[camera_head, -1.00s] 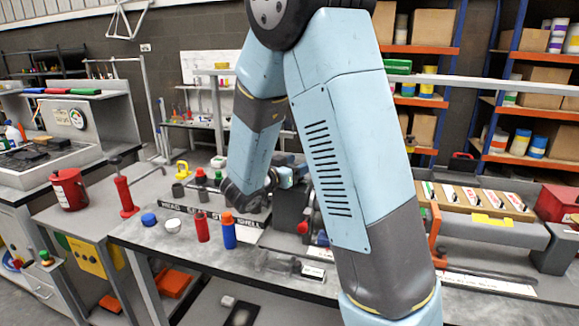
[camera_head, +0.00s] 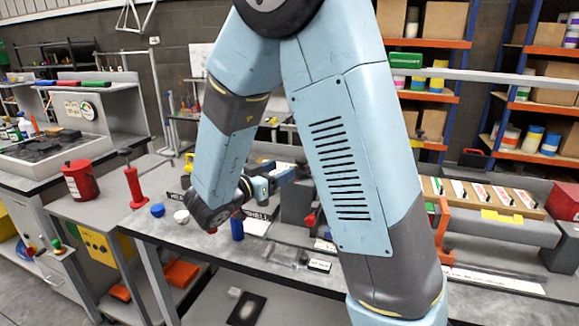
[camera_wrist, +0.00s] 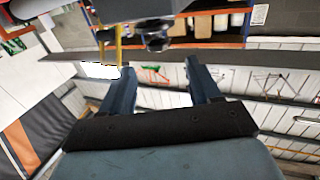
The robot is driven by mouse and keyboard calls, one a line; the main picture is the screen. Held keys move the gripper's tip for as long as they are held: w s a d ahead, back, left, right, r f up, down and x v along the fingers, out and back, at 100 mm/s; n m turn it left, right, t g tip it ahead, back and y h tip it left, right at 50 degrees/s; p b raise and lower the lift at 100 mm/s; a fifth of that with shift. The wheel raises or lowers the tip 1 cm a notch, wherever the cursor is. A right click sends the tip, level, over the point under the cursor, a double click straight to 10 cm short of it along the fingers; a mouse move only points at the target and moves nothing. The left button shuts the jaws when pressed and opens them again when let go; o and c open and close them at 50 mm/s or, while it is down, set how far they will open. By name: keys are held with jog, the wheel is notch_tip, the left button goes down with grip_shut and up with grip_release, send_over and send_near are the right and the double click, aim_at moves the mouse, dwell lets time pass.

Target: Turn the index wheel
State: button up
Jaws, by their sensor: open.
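I cannot single out the index wheel for certain. A dark grey block (camera_head: 296,203) stands on the bench in the head view, with a red knob (camera_head: 310,220) at its lower right. In the wrist view a dark machine part with a rounded piece (camera_wrist: 154,36) hangs across the top, beyond the fingertips. My gripper (camera_wrist: 164,82) is open, with nothing between its two fingers. In the head view my gripper (camera_head: 287,174) points right, close to the grey block; its fingertips are too small to make out. My forearm hides part of the bench.
A blue bottle (camera_head: 237,229), a blue cap (camera_head: 157,210) and a white cap (camera_head: 181,216) stand near my wrist. A red hand tool (camera_head: 135,188) and red can (camera_head: 80,181) are at left. An orange clamp (camera_head: 442,228) and grey rail lie right. The bench front is partly clear.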

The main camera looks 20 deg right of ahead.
jog(key=shift+v, duration=1.05)
jog(key=w+r+n+t+y, duration=0.35)
jog(key=w+r+y, duration=0.3)
jog(key=y, duration=0.25)
jog(key=s+a+r+n+y, duration=0.2)
jog(key=s+r+n+y, duration=0.25)
jog(key=y, duration=0.35)
jog(key=s+d+f+n+g+h, duration=0.1)
jog(key=s+d+g, duration=0.2)
jog(key=s, duration=0.9)
jog(key=s+d+f+n+g, duration=0.1)
jog(key=s+d+n+g, duration=0.1)
jog(key=s+d+g, duration=0.2)
jog(key=s+d, duration=0.3)
jog(key=s, duration=0.5)
jog(key=shift+f+n+h, duration=0.25)
jog(key=shift+n+h, duration=0.05)
jog(key=shift+h, duration=0.1)
